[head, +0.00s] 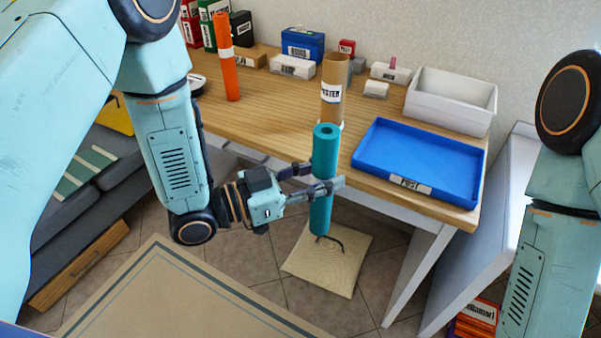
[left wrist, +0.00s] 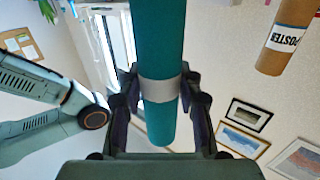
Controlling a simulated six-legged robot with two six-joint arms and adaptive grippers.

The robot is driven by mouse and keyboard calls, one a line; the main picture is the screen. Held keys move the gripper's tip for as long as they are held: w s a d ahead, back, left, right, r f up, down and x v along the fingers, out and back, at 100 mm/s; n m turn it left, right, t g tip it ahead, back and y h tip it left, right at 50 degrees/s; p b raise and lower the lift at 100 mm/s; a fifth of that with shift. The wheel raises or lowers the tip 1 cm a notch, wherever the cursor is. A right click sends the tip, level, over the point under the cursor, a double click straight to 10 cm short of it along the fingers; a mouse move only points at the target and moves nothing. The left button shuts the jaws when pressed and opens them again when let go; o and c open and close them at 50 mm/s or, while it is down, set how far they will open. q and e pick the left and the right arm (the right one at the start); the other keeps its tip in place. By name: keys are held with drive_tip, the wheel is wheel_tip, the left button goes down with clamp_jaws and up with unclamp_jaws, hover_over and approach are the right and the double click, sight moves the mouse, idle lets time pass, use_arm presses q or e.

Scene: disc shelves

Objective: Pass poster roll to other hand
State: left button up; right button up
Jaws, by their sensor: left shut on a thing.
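A teal roll (head: 322,212) with a grey band is held upright in the air in front of the table edge. My left gripper (head: 320,180) is shut on it around the middle, at the band. In the left wrist view the same teal roll (left wrist: 158,40) runs between both fingers of the left gripper (left wrist: 160,95). A brown cardboard tube (head: 332,88) labelled POSTER stands on the table behind the teal roll; it also shows in the left wrist view (left wrist: 288,38). My right arm shows at the right edge; its gripper is out of the picture.
The wooden table (head: 275,125) holds a blue tray (head: 430,155), a white bin (head: 452,98), an orange roll (head: 227,60) and several labelled boxes. A beige cushion (head: 325,265) lies on the tiled floor below. A grey sofa (head: 75,190) stands at left.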

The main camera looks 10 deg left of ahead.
use_arm(q)
drive_tip(key=shift+d+r+m+g+h, duration=0.1)
drive_tip(key=shift+d+m+g+h, duration=0.3)
drive_tip(key=shift+d+m+g, duration=0.25)
drive_tip(key=shift+s+a+m+g+h, duration=0.15)
drive_tip(key=shift+a+m+g+h, duration=0.3)
drive_tip(key=shift+g, duration=0.55)
drive_tip(key=shift+s+a+m+g+h, duration=0.1)
drive_tip(key=shift+a+m+g+h, duration=0.15)
drive_tip(key=shift+a+m+g, duration=0.45)
drive_tip(key=shift+s+a+m+g+h, duration=0.2)
drive_tip(key=shift+m+g, duration=0.3)
drive_tip(key=shift+g, duration=0.45)
drive_tip(key=shift+s+a+m+g+h, duration=0.1)
drive_tip(key=shift+a+m+g, duration=0.1)
drive_tip(key=shift+m+g, duration=0.5)
